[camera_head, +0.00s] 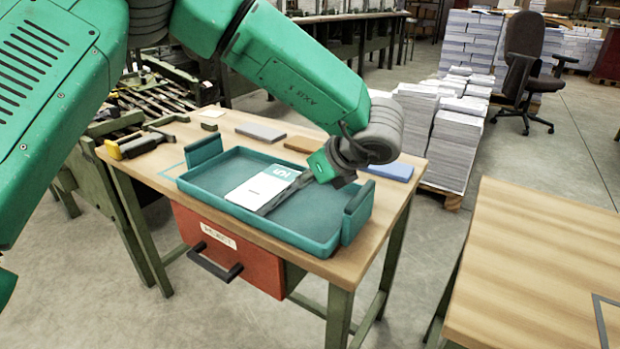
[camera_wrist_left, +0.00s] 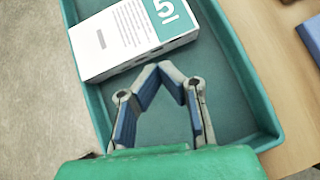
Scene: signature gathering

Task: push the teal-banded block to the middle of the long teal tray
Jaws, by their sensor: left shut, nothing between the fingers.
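The teal-banded block (camera_head: 258,190) is white with a teal band at one end and lies flat in the long teal tray (camera_head: 330,246), around its middle. It also shows in the left wrist view (camera_wrist_left: 128,38), with the tray's rim (camera_wrist_left: 243,62) around it. My left gripper (camera_head: 292,192) reaches down into the tray just right of the block. In the left wrist view its fingertips (camera_wrist_left: 160,68) are together, empty, and close beside the block's long side; I cannot tell whether they touch it. My right gripper is not in view.
A grey slab (camera_head: 261,132), a brown slab (camera_head: 303,145) and a blue slab (camera_head: 391,171) lie behind the tray. A yellow-handled tool (camera_head: 133,147) lies at the table's left. Another wooden table (camera_head: 540,265) stands at the right, with floor between.

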